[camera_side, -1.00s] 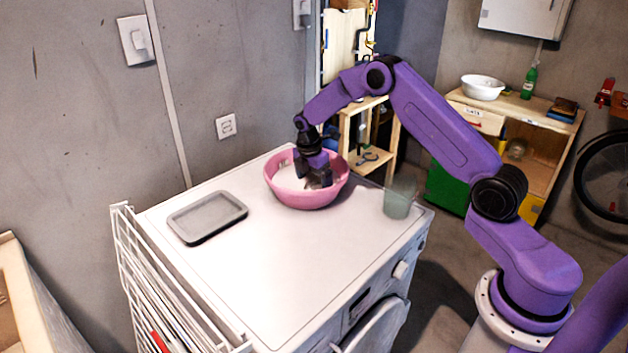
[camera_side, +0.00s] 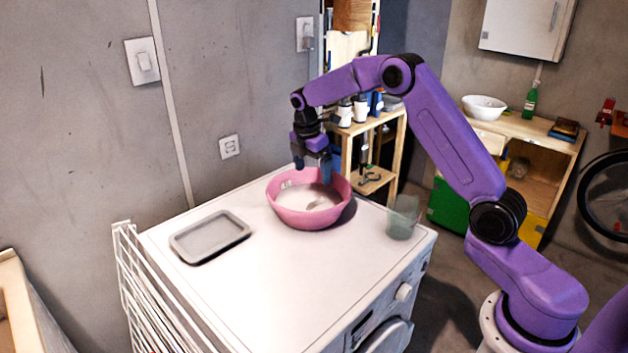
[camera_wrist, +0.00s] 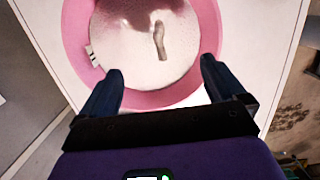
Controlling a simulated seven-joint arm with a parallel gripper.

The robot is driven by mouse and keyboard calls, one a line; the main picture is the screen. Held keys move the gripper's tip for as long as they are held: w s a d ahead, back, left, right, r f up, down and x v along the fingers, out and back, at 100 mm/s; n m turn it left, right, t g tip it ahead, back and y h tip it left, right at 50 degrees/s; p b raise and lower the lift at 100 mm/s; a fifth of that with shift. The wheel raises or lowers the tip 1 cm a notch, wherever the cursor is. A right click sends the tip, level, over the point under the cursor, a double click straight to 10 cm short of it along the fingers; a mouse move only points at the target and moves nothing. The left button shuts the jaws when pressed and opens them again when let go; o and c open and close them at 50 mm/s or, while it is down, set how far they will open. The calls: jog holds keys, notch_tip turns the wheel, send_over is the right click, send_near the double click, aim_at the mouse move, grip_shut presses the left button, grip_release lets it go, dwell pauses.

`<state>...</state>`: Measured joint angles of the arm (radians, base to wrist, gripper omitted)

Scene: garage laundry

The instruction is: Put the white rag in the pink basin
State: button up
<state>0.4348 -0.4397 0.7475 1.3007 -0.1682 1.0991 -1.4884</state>
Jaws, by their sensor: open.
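The pink basin (camera_side: 310,217) stands on the white machine top, and its rim (camera_wrist: 205,20) also shows in the wrist view. Its inside looks whitish and cloudy. A small crumpled pale piece (camera_wrist: 160,40), which looks like part of the white rag, lies in the basin; it shows small in the side view (camera_side: 317,205). I cannot tell how much of the rag is hidden in the whitish contents. My gripper (camera_side: 312,173) is open and empty above the back of the basin. In the wrist view its fingers (camera_wrist: 157,75) are apart with nothing between them.
A grey tray (camera_side: 210,238) lies left of the basin on the machine top (camera_side: 290,275). A translucent greenish cup (camera_side: 402,218) stands near the right edge. A white wire rack (camera_side: 150,290) is at the left side. The front of the top is clear.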

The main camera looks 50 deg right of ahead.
jog(key=s+a+r+m+y, duration=0.1)
jog(key=s+a+r, duration=0.2)
jog(key=s+a, duration=0.55)
jog(key=s+a+r+m, duration=0.1)
jog(key=s+a+r, duration=0.2)
jog(key=s+a, duration=0.5)
jog(key=s+d+m+y, duration=0.1)
jog(key=s+d+m, duration=0.1)
jog(key=s, duration=2.4)
jog(key=shift+d+f+m, duration=0.4)
jog(key=shift+f+m, duration=0.05)
jog(key=shift+m, duration=0.25)
